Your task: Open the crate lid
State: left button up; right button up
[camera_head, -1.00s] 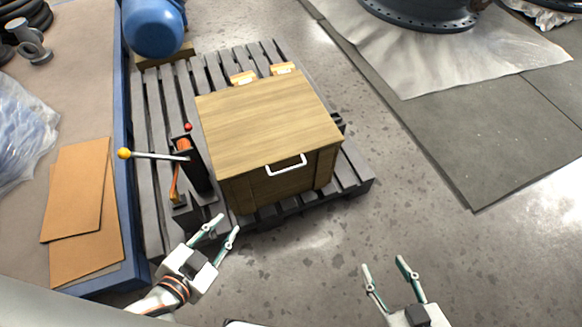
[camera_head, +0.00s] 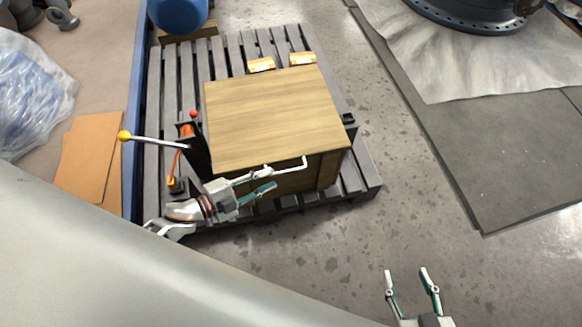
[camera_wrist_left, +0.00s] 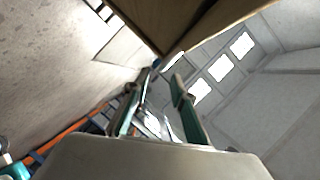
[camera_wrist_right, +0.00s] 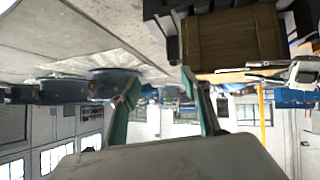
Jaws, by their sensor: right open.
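The wooden crate (camera_head: 300,182) stands on the grey pallet with its flat lid (camera_head: 270,110) lying shut on top. The white lid handle (camera_head: 304,163) is at the lid's front edge; its left part is hidden by or merges with a finger of my left gripper. My left gripper (camera_head: 270,178) is at the crate's front, just under the lid edge, fingers apart and pointing right toward the handle. Contact cannot be told. The left wrist view shows the crate's wood (camera_wrist_left: 165,25) close above the fingers. My right gripper (camera_head: 407,275) is open and empty over the floor, right of the crate.
A lever with a yellow knob (camera_head: 124,136) stands left of the crate on the pallet (camera_head: 365,180). A blue tank (camera_head: 180,12) is behind.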

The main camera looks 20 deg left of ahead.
aim_at(286, 171)
pick_arm(q)
jog(key=b+x, duration=0.1)
jog(key=x, duration=0.5)
jog(key=shift+w+d+f, duration=0.1)
jog(key=shift+w+d, duration=0.05)
jog(key=shift+d, duration=0.05)
jog(key=shift+w+d, duration=0.15)
jog(key=shift+w, duration=0.1)
pick_arm(e)
jog(key=shift+w+a+r+y, duration=0.3)
jog(key=shift+w+a+r, duration=0.15)
jog(key=shift+a+r, duration=0.3)
pick_arm(q)
grip_shut()
pick_arm(e)
jog(key=shift+s+d+f, duration=0.1)
jog(key=shift+s+f, duration=0.05)
jog(key=shift+f, duration=0.15)
